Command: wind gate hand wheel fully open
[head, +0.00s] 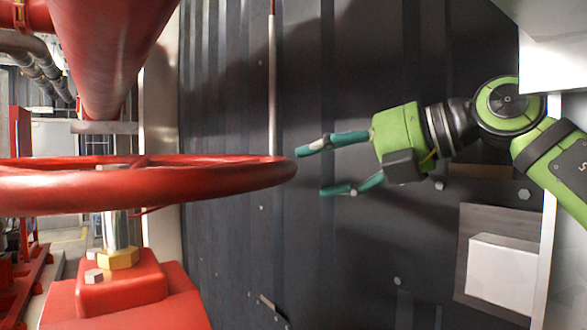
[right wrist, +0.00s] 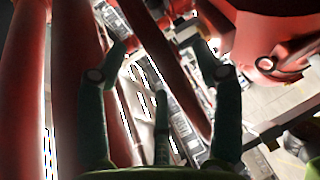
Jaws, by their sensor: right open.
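The red hand wheel (head: 150,188) lies almost edge-on across the left of the head view. Its rim's right end is close to my right gripper. My right gripper (head: 312,171) is open, with two green fingers pointing left at the rim. The fingertips look just apart from the rim, one above and one below its level. In the right wrist view the open fingers (right wrist: 157,42) show with a dark red bar between their tips; I cannot tell if it is the rim. A metal stem (head: 117,230) and yellow nut (head: 118,258) sit under the wheel. My left gripper is not seen.
The red valve body (head: 125,290) stands below the wheel. A thick red pipe (head: 105,55) runs above it. A dark ribbed wall or floor panel (head: 240,240) lies behind my gripper. A white block (head: 500,275) is at the lower right.

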